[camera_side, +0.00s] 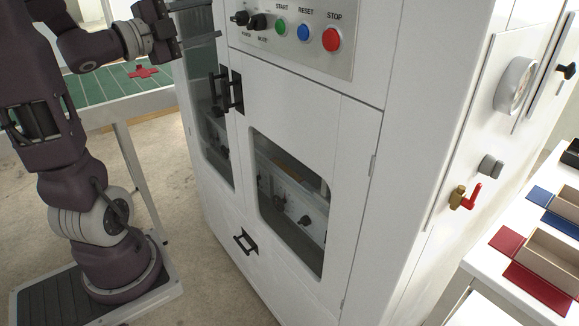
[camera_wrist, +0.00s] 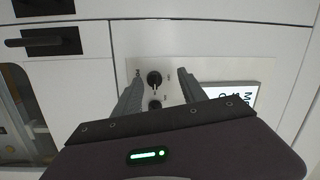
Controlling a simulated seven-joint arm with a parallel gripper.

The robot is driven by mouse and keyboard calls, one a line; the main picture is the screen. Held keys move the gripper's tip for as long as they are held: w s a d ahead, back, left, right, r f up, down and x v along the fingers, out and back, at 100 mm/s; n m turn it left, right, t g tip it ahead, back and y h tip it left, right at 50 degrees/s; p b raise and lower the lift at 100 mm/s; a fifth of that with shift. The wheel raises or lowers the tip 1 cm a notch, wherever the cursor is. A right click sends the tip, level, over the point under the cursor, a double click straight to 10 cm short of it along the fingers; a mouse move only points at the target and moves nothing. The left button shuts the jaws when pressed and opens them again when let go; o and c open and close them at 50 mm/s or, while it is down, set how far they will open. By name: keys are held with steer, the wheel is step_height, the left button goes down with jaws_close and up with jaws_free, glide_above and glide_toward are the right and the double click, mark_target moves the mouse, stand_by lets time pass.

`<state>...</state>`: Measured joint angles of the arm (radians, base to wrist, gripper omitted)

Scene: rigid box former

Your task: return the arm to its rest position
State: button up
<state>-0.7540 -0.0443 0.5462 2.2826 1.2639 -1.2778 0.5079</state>
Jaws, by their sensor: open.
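My gripper (camera_side: 204,22) is at the upper left in the side view, in front of the white machine (camera_side: 300,110) near the left end of its control panel (camera_side: 285,50). In the wrist view its two grey fingers (camera_wrist: 161,88) stand apart with nothing held between them. Two black knobs show between the fingers in that view, one (camera_wrist: 154,79) above the other (camera_wrist: 155,104). The same black knobs (camera_side: 250,20) sit left of the green START button (camera_side: 281,27) in the side view. I cannot tell how far the fingertips are from the panel.
Black door handles (camera_side: 236,91) stick out below my gripper. A blue RESET button (camera_side: 304,32) and red STOP button (camera_side: 331,39) sit on the panel. A green-topped table (camera_side: 100,86) with a red flat piece (camera_side: 143,71) stands behind my arm. Boxes (camera_side: 545,258) lie on a white table at right.

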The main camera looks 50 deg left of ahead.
steer(key=s+d+f+n+g+y, duration=0.1)
steer(key=s+d+f+n+g, duration=0.1)
steer(key=d+f+n+g, duration=0.35)
steer(key=s+d+f+n+g, duration=0.2)
steer(key=d+f+n+g, duration=0.1)
steer(key=d+n, duration=0.55)
steer(key=s+d+f+g+h, duration=0.2)
steer(key=s+d+f, duration=0.1)
steer(key=s+d, duration=0.2)
steer(key=s+d+f+g+h, duration=0.2)
steer(key=s+d+f, duration=0.1)
steer(key=s+d, duration=0.3)
steer(key=shift+d+f, duration=0.25)
steer(key=shift+d, duration=0.55)
